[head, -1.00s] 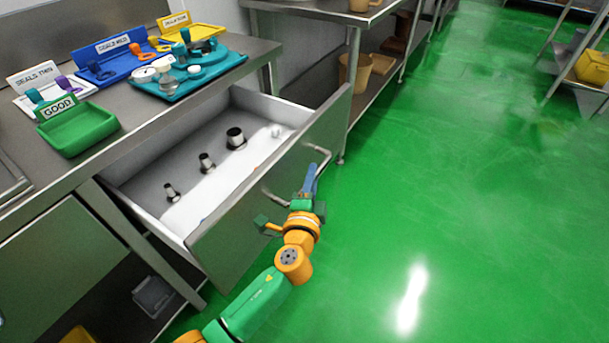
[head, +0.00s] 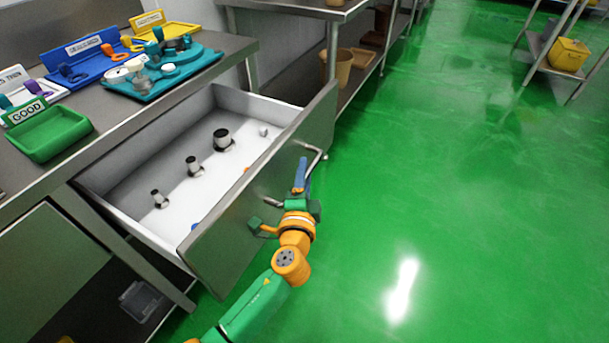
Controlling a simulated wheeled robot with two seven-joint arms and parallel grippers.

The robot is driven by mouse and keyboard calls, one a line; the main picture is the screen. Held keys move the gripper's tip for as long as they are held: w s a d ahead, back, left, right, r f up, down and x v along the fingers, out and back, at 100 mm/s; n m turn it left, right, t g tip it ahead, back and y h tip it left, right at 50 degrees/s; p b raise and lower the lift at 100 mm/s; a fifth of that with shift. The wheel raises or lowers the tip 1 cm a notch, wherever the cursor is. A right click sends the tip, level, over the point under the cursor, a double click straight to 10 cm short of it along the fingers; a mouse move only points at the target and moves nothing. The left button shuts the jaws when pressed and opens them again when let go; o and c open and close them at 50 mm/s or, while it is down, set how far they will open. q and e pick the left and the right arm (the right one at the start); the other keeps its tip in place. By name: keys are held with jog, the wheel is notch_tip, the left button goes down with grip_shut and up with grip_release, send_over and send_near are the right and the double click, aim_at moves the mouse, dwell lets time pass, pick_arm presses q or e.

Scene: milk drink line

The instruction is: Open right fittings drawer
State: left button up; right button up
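The fittings drawer (head: 262,225) under the steel bench stands well pulled out, its steel front facing the aisle. Its white inside shows dark-and-silver fittings in a row: a small one (head: 159,199), a middle one (head: 194,167) and a larger one (head: 222,140). A bent bar handle (head: 316,153) is on the drawer front. My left gripper (head: 300,178), with blue fingers, is at the handle's right part and appears closed around the bar; the fingers partly hide the contact. My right gripper is not in view.
On the bench are a green GOOD tray (head: 50,136), a blue tray (head: 85,62), a yellow tray (head: 165,30) and a teal fixture (head: 160,75). A steel shelf unit (head: 333,60) stands beyond the drawer. The green floor (head: 450,200) is clear at right.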

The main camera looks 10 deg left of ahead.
pick_arm(q)
jog(key=shift+s, duration=0.1)
jog(key=s, duration=0.7)
jog(key=shift+d+r, duration=0.15)
jog(key=shift+r, duration=0.1)
